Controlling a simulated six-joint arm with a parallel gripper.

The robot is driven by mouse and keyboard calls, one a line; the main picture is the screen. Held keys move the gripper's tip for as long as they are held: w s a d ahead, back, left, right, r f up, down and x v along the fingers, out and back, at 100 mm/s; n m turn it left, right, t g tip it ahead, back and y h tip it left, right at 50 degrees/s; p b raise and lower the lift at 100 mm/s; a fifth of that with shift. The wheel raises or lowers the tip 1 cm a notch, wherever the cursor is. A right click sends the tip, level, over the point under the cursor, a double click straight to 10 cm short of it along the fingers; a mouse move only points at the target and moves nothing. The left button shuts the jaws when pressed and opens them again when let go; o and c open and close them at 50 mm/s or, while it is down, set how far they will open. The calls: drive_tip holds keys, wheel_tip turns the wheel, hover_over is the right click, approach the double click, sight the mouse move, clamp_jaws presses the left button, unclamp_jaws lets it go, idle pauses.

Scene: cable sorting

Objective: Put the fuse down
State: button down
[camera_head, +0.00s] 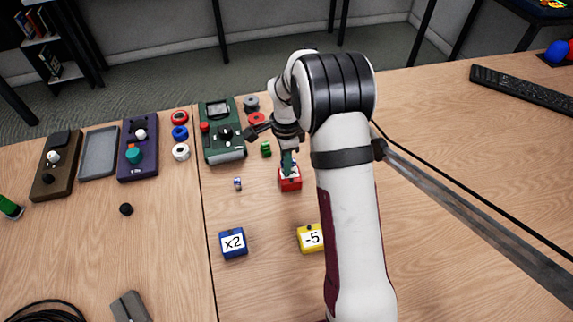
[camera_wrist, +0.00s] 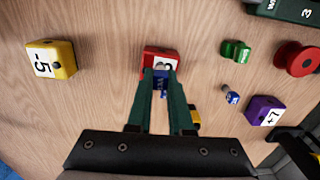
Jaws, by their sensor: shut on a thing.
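My gripper (camera_wrist: 162,68) is shut on a small blue fuse (camera_wrist: 161,83) with a pale marking, seen between its green fingers in the wrist view. A red block (camera_wrist: 149,52) with a white numbered face lies just beyond the fingertips, partly covered by them. In the head view my gripper (camera_head: 289,160) is right above or at the red block (camera_head: 290,184). I cannot tell whether the fuse touches the block. The fuse is mostly hidden in the head view.
A green fuse-like piece (camera_head: 266,149) and a small blue one (camera_head: 238,184) lie nearby. Blue "x2" (camera_head: 232,243) and yellow "-5" (camera_head: 309,238) blocks stand in front. A green device (camera_head: 221,140) stands behind left. Bare wood lies between them.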

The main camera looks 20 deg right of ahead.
drive_tip(key=shift+f, duration=0.8)
drive_tip(key=shift+f, duration=0.1)
drive_tip(key=c, duration=0.8)
unclamp_jaws()
wheel_tip(320, 180, up, 12)
drive_tip(key=s+a+r+n+y, duration=0.1)
drive_tip(key=s+a+r+n, duration=0.2)
drive_tip(key=s, duration=0.6)
drive_tip(key=s+a+r+n, duration=0.1)
drive_tip(key=s+r+n, duration=0.35)
drive_tip(key=s, duration=0.35)
drive_tip(key=s+a+f+n, duration=0.1)
drive_tip(key=s, duration=0.3)
drive_tip(key=s+a+n, duration=0.1)
drive_tip(key=s+n, duration=0.1)
drive_tip(key=s, duration=0.3)
drive_tip(key=s+a+f+n, duration=0.1)
drive_tip(key=s+n, duration=0.1)
drive_tip(key=s, duration=0.3)
drive_tip(key=shift+s+f+y, duration=0.25)
drive_tip(key=shift+f+y, duration=0.05)
drive_tip(key=shift+y, duration=0.1)
drive_tip(key=shift+o, duration=0.4)
